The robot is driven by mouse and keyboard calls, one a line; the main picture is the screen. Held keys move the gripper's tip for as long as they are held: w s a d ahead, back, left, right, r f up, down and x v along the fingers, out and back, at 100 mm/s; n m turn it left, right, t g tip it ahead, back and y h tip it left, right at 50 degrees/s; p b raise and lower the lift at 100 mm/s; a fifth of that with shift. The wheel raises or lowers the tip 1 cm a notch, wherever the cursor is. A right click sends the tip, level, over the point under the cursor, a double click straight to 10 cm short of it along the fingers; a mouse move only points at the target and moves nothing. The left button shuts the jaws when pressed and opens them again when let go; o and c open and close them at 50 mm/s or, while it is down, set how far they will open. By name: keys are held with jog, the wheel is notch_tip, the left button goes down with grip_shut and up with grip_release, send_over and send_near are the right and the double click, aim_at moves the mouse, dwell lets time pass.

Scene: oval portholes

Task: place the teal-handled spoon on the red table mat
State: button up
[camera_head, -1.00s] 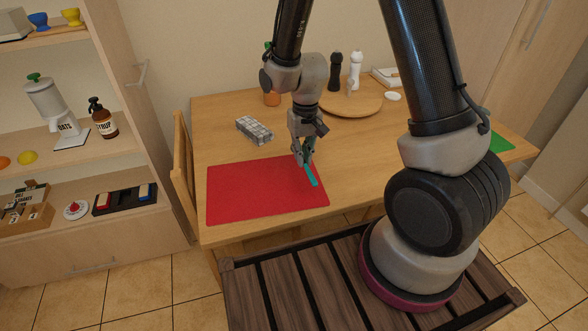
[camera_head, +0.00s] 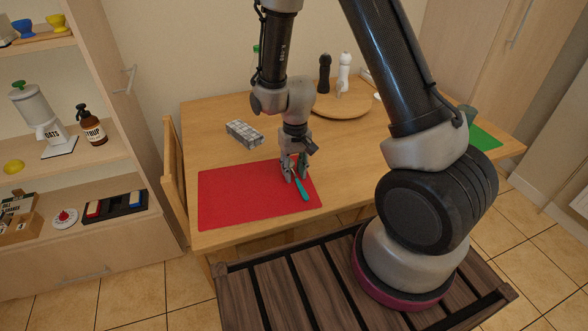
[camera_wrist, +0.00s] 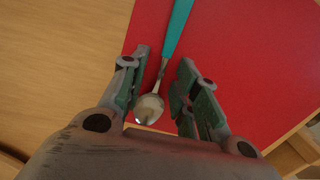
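The teal-handled spoon (camera_head: 302,189) lies on the right part of the red table mat (camera_head: 240,196), its handle pointing toward the table's front edge. In the wrist view the spoon's teal handle (camera_wrist: 177,28) runs up over the red mat (camera_wrist: 255,65), and its metal bowl sits lower, between the fingers. My gripper (camera_head: 294,176) is low over the mat's right side, around the spoon. In the wrist view my gripper (camera_wrist: 165,58) has its fingers apart, with a gap on both sides of the spoon's neck.
A grey checked box (camera_head: 244,132) stands behind the mat. A round wooden board (camera_head: 340,107) with dark and white mills is at the back. A green mat (camera_head: 485,136) lies at the right. A chair (camera_head: 174,180) is at the table's left side, and shelves stand farther left.

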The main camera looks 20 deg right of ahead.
jog(key=s+d+r+t, duration=0.1)
jog(key=s+d+r, duration=0.1)
jog(key=r, duration=0.7)
jog(key=s+d+r, duration=0.2)
jog(key=d+r, duration=0.1)
jog(key=r, duration=0.5)
jog(key=s+d+r+t, duration=0.1)
jog(key=s+d+r, duration=0.1)
jog(key=r, duration=0.7)
jog(key=s+d+r+t, duration=0.1)
jog(key=s+d+r, duration=0.2)
jog(key=s, duration=0.3)
jog(key=s+d+r+t, duration=0.1)
jog(key=s+d+r, duration=0.2)
jog(key=s, duration=0.4)
jog(key=shift+d+r, duration=0.2)
jog(key=shift+r, duration=0.6)
